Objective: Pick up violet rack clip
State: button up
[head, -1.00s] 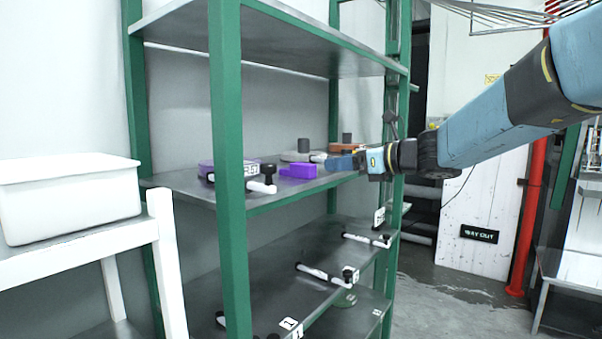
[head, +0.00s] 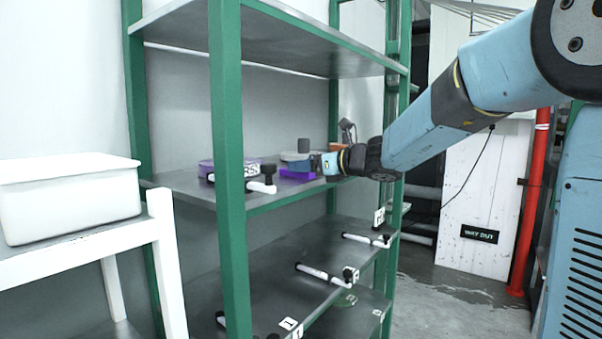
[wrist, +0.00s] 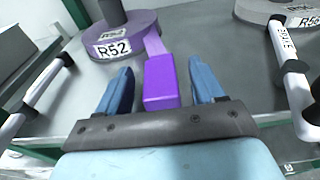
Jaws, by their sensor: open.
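The violet rack clip (head: 298,173) lies on the middle shelf of the green rack, near its front edge. In the wrist view the clip (wrist: 161,82) is a bright violet block with a narrower part reaching back towards a labelled round reel. My gripper (head: 305,165) is at the clip in the head view and hides part of it. In the wrist view my gripper (wrist: 162,88) is open, with one blue finger on each side of the clip. Gaps show between the clip and both fingers.
A purple-rimmed reel (wrist: 124,38) labelled R52 stands just behind and left of the clip. A grey reel (wrist: 280,12) stands at the right. White bars with black ends (wrist: 295,85) flank the clip. A green rack post (head: 228,150) stands left of my gripper.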

aim_at(285, 172)
jog(key=shift+x, duration=1.55)
jog(key=shift+c, duration=0.5)
jog(key=c, duration=1)
jog(key=shift+r, duration=0.1)
